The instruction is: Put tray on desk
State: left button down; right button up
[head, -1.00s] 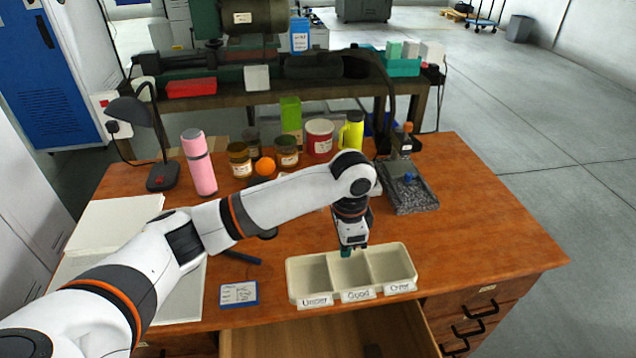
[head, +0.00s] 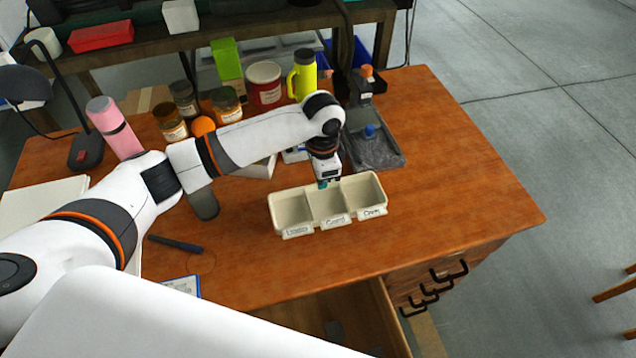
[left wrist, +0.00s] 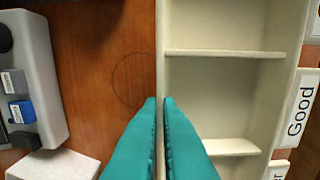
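The tray (head: 298,232) is cream, with three open compartments and labels on its front, the middle one reading "Good". In the head view it is over or on the brown desk (head: 420,220), back from the front edge. I cannot tell whether its base touches the wood. My left gripper (head: 326,184) reaches down to the tray's back wall. In the left wrist view its teal fingers (left wrist: 158,102) are closed around the rim of the tray (left wrist: 220,28), at the middle compartment. My right gripper is not in view.
A drawer (head: 310,325) is open below the front edge. Behind the tray stand a dark grey stand (head: 375,150), a yellow bottle (head: 304,78), jars and a pink bottle (head: 115,128). A pen (head: 175,244) lies left. The desk right of the tray is clear.

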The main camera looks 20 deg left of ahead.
pick_arm(q)
jog(key=shift+f, duration=1.7)
jog(key=shift+f, duration=0.1)
jog(key=c, duration=1.6)
grip_release()
notch_tip(320, 180, up, 12)
jog(key=shift+r, duration=0.15)
